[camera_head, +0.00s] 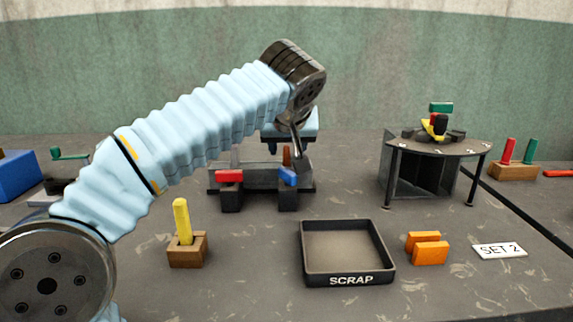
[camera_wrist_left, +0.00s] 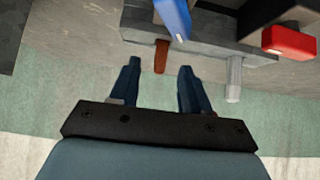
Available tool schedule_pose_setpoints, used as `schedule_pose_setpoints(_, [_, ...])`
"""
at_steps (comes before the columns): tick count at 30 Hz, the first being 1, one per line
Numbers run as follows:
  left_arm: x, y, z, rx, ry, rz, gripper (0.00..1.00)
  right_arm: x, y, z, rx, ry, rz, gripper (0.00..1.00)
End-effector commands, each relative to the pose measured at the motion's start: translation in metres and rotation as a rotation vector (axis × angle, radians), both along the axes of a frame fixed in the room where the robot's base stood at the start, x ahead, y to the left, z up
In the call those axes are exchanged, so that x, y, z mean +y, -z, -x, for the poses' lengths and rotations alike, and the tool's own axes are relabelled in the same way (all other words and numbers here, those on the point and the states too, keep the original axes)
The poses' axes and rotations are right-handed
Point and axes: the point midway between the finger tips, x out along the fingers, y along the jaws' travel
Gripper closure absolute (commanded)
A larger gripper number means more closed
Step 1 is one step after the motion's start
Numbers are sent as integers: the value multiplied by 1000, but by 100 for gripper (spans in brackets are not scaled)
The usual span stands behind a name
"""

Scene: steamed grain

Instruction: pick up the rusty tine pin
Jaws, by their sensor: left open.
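The rusty tine pin is a brown-red peg (camera_wrist_left: 161,57) that sticks out of a grey block in the left wrist view. It also shows in the head view as a small upright rust-coloured pin (camera_head: 287,156) behind the blue clamp handle. My left gripper (camera_wrist_left: 158,75) is open, with one finger on each side of the pin's end in the wrist picture. I cannot tell whether either finger touches it. In the head view my left gripper (camera_head: 297,148) is above the grey fixture, its fingers partly hidden. My right gripper is not in view.
The grey fixture (camera_head: 260,175) has a red handle (camera_head: 229,176) and a blue handle (camera_head: 288,177). A pale pin (camera_wrist_left: 235,78) stands beside the rusty one. The SCRAP tray (camera_head: 347,279) is empty in front. A yellow peg block (camera_head: 187,250) and orange blocks (camera_head: 428,248) flank it.

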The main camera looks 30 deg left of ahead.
Motion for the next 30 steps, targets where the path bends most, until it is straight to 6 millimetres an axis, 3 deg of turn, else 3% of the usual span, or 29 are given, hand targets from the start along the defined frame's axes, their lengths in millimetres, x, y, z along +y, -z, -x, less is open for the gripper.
schedule_pose_setpoints(6, [13, 23, -18, 2, -1, 0, 53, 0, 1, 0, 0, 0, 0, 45])
schedule_pose_setpoints(14, [14, 25, -21, 1, 0, 1, 53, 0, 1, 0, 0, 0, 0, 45])
schedule_pose_setpoints(23, [14, 25, -21, 1, 0, 1, 98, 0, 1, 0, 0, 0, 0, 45])
schedule_pose_setpoints(30, [14, 24, -21, 0, 1, 1, 100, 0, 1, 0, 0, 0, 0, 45])
